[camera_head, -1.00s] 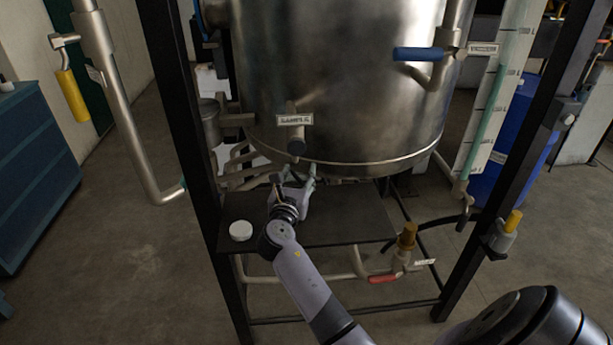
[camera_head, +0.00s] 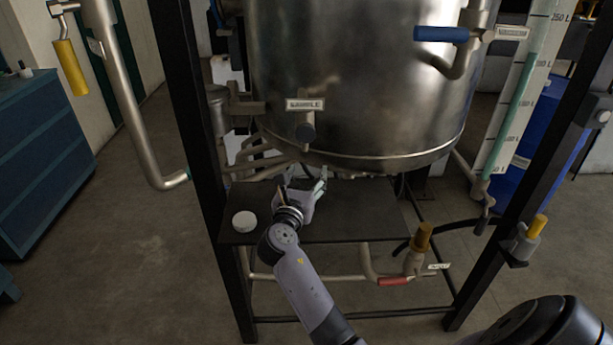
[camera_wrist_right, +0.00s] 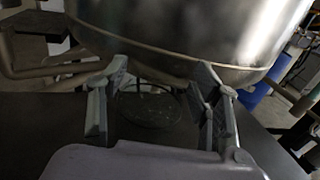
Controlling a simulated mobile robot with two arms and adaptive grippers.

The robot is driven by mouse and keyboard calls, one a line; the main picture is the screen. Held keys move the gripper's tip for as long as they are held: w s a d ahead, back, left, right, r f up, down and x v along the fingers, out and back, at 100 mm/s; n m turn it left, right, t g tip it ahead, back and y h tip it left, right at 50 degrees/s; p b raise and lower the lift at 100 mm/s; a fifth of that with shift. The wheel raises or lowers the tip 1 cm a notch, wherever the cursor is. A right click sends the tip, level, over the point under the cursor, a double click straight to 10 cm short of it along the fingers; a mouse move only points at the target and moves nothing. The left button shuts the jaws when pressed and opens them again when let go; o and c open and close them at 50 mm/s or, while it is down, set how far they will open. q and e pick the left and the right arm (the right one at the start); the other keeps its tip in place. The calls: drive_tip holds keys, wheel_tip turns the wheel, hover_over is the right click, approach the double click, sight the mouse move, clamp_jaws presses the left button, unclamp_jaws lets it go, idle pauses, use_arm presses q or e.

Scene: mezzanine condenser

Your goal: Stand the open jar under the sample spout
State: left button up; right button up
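The sample spout (camera_head: 305,132), under a SAMPLE label, sticks out from the front of the steel vessel. My right gripper (camera_head: 304,188) is low over the dark shelf, below the spout and near the vessel's underside. In the right wrist view its two fingers (camera_wrist_right: 158,105) are spread apart. A faint, dark oval outline (camera_wrist_right: 148,109) shows between them; it may be the clear jar, but I cannot tell surely. No contact with the fingers is clear. A white round lid (camera_head: 244,221) lies on the shelf left of the gripper. My left gripper is out of view.
The shelf (camera_head: 360,222) is bare to the right of the gripper. Black frame posts (camera_head: 190,130) stand at both sides. A valve with a red handle (camera_head: 394,281) is below the shelf's front right. The vessel (camera_head: 360,80) overhangs the shelf's back.

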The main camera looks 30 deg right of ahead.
drive_tip(key=shift+o, duration=0.6)
drive_tip(key=shift+a, duration=0.1)
drive_tip(key=b+v, duration=0.1)
drive_tip(key=v, duration=1.1)
drive_tip(key=shift+r, duration=0.1)
